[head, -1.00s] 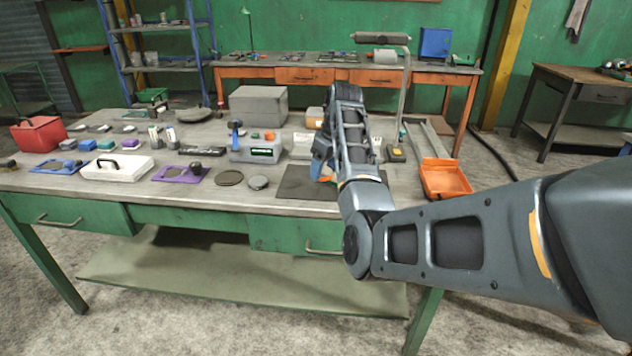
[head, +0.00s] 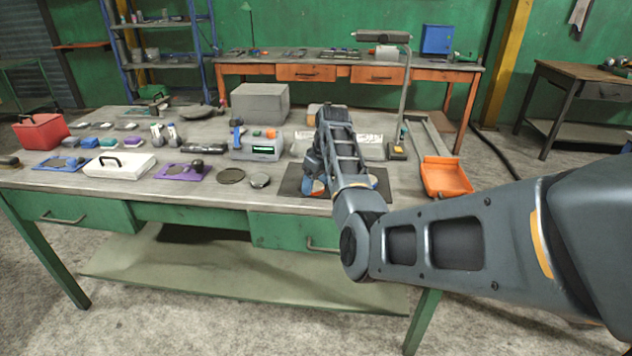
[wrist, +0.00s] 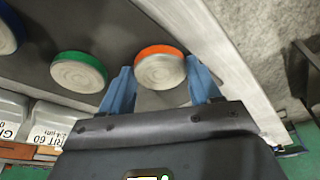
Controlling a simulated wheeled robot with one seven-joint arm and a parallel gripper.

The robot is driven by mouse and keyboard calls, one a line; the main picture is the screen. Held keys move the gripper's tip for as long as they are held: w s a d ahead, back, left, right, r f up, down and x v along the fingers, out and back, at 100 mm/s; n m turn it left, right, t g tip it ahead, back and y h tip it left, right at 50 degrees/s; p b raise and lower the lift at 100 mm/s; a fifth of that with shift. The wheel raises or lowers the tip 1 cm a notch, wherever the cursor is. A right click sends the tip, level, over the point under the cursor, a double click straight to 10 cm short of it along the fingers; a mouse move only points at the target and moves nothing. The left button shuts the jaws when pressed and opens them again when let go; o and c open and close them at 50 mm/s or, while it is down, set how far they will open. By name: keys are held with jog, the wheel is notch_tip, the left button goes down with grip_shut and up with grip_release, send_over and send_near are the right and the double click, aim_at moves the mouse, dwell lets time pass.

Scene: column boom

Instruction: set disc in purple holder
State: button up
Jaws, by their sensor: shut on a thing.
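The disc with an orange rim and pale grey face (wrist: 160,68) is between the blue fingers of my gripper (wrist: 162,84) in the wrist view. My gripper is shut on it. In the head view the orange edge of the disc (head: 318,187) shows beside my wrist, over the dark mat; I cannot tell whether it touches the mat. The purple holder (head: 172,173) lies flat on the bench, well to the left of my gripper, with a dark knob at its right end and a grey round area.
A green-rimmed disc (wrist: 79,72) and a blue-rimmed disc (wrist: 7,32) lie on the dark mat (head: 290,184). Between mat and holder are two flat round pieces (head: 231,176). A white case (head: 119,164), a blue holder (head: 60,163) and an orange tray (head: 446,178) are also on the bench.

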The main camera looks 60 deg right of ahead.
jog(key=o, duration=1.3)
jog(key=shift+o, duration=0.2)
